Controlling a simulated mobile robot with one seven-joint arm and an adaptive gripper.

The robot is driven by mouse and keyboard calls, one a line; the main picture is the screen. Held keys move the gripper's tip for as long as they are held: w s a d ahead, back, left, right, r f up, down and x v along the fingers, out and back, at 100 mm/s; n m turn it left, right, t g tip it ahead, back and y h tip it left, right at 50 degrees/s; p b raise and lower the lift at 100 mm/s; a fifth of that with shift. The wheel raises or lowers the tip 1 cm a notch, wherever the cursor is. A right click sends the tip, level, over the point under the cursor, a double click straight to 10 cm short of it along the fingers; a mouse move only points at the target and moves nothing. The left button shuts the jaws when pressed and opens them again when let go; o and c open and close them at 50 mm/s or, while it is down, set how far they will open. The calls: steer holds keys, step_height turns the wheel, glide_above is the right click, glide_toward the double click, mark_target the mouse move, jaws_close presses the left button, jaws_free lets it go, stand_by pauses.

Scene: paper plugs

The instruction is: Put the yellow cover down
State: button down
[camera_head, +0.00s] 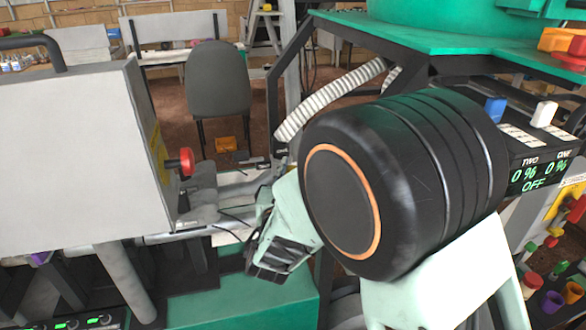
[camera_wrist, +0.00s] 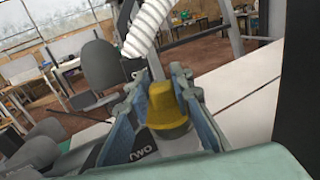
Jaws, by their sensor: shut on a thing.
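The yellow cover (camera_wrist: 166,106) shows in the wrist view as a rounded, dull yellow cap. It sits between the two fingers of my gripper (camera_wrist: 160,80), which is shut on it. In the head view my gripper (camera_head: 268,260) is partly seen, left of my large black arm joint, and the cover is hidden.
A grey box-like machine with a red knob (camera_head: 181,163) stands at left. A ribbed white hose (camera_head: 330,98) hangs close above my gripper. A black panel reading "TWO" and "ONE" (camera_head: 540,170) is at right. A green base (camera_head: 240,308) lies below, and a chair (camera_head: 217,80) stands behind.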

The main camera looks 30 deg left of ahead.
steer(key=shift+f+b, duration=0.4)
steer(key=shift+b, duration=0.05)
steer(key=shift+f+b, duration=0.25)
steer(key=shift+b, duration=0.05)
steer(key=c, duration=1.7)
jaws_free()
steer(key=shift+r, duration=0.15)
steer(key=shift+r+p, duration=0.6)
steer(key=shift+p, duration=0.25)
steer(key=b+v, duration=0.1)
steer(key=v, duration=1.1)
steer(key=shift+f+b, duration=0.15)
steer(key=shift+b, duration=0.15)
